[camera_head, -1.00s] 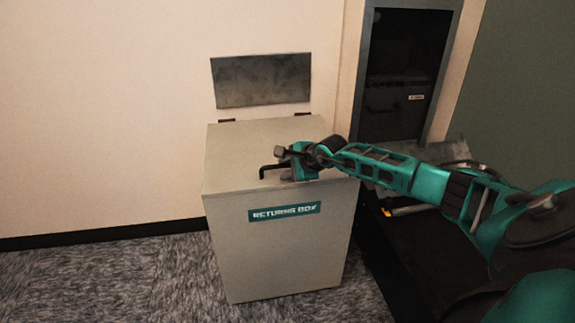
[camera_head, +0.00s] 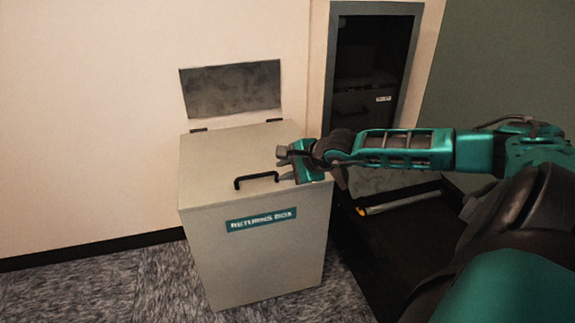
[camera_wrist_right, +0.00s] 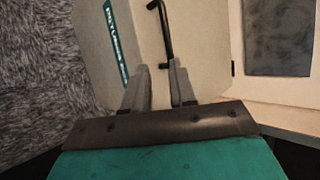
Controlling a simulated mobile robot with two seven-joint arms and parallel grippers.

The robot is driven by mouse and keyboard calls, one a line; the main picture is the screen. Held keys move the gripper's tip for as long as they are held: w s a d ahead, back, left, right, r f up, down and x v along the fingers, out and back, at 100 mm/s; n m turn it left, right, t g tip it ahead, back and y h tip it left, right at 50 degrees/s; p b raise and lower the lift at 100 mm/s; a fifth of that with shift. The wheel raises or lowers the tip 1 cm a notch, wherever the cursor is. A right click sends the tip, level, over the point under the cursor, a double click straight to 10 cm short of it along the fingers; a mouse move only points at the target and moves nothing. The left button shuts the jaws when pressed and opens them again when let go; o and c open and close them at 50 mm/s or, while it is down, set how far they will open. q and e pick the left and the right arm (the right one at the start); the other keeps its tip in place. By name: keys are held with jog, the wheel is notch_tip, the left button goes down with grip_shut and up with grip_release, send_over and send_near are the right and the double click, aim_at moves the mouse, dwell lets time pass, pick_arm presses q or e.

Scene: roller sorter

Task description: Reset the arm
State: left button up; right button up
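The box lid is shut. My right arm comes in from the right of the head view. My left gripper does not show.
A grey metal plate (camera_head: 231,90) is on the wall behind the box. A dark framed opening (camera_head: 372,75) is in the wall to the right. A dark surface with a yellow-tipped bar (camera_head: 398,204) lies below my forearm. Carpet (camera_head: 110,287) to the left is clear.

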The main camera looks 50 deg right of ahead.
jog(key=shift+s+r, duration=0.2)
jog(key=shift+r, duration=0.1)
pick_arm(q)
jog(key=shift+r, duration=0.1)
